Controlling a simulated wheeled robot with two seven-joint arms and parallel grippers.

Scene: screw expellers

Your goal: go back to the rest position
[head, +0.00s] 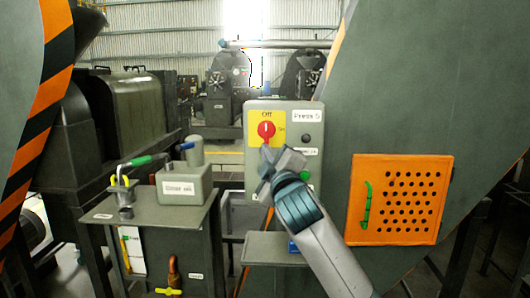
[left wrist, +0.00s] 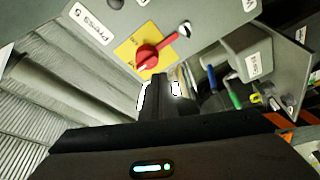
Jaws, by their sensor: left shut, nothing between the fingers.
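My left gripper (head: 268,152) is shut and empty in front of the grey control panel (head: 318,112) marked "Press 5". Its tips show just below a red rotary switch (head: 266,129) on a yellow plate, with the "Off" mark above the switch. The left wrist view also shows the red switch (left wrist: 149,57) close to the shut fingers (left wrist: 159,80). I cannot tell whether the tips touch it. My gripper hides the lower part of the panel. My right gripper is not in view.
An orange perforated door (head: 399,232) with a green handle is right of my arm. A grey stand (head: 150,214) with a green-handled lever and a box (head: 183,187) is at left. A striped machine edge (head: 52,75) stands far left. Presses (head: 220,85) stand behind.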

